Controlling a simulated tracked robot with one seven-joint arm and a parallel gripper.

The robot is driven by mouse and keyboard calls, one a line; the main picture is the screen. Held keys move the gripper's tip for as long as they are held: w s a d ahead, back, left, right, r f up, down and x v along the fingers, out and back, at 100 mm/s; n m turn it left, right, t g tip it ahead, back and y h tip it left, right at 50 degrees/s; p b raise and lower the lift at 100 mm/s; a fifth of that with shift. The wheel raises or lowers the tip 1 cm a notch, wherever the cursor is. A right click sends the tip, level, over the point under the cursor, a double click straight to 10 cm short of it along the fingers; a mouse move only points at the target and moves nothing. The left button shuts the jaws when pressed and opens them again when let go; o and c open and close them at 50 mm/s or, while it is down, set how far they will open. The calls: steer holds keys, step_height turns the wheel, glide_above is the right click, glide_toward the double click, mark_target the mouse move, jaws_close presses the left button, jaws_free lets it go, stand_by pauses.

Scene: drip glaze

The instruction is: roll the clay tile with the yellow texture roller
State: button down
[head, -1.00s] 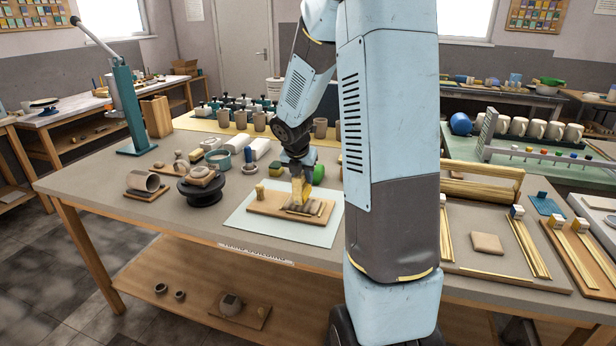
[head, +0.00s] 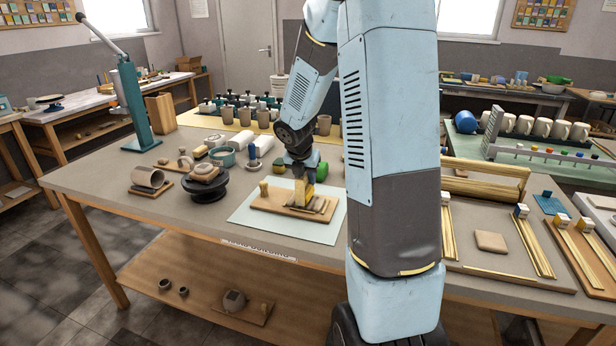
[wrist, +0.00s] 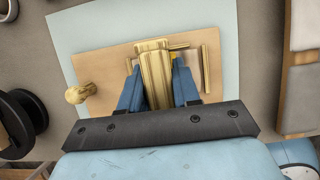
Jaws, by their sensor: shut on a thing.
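My gripper (wrist: 158,88) is shut on the yellow texture roller (wrist: 154,72), which stands between its blue fingers in the wrist view. In the head view the roller (head: 300,192) is a yellow shape below my wrist, over the right half of a wooden board. The grey-brown clay tile (head: 318,205) lies on that board, under and beside the roller. The fingers and roller hide most of the tile in the wrist view. I cannot tell whether the roller touches the clay.
The wooden board (wrist: 105,62) lies on a pale blue mat (wrist: 75,35). A small wooden knobbed piece (wrist: 80,93) stands at its left, and a thin stick (wrist: 205,67) lies at its right. A dark turntable (head: 207,190) is left of the mat. A green object (head: 321,172) stands close behind.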

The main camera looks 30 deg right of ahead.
steer(key=shift+w+a, duration=1.25)
steer(key=shift+a, duration=0.05)
steer(key=shift+s+d+r, duration=0.55)
steer(key=shift+s+d, duration=0.15)
steer(key=shift+s, duration=0.05)
steer(key=shift+s+d+r, duration=0.5)
steer(key=shift+s+d, duration=0.2)
steer(key=shift+f, duration=1.1)
steer(key=shift+s+d, duration=1.4)
steer(key=shift+w+a+r, duration=0.5)
steer(key=shift+w+a, duration=0.2)
steer(key=shift+w, duration=0.05)
steer(key=shift+w+a+r, duration=0.5)
steer(key=shift+w+a, duration=0.2)
steer(key=shift+w, duration=0.05)
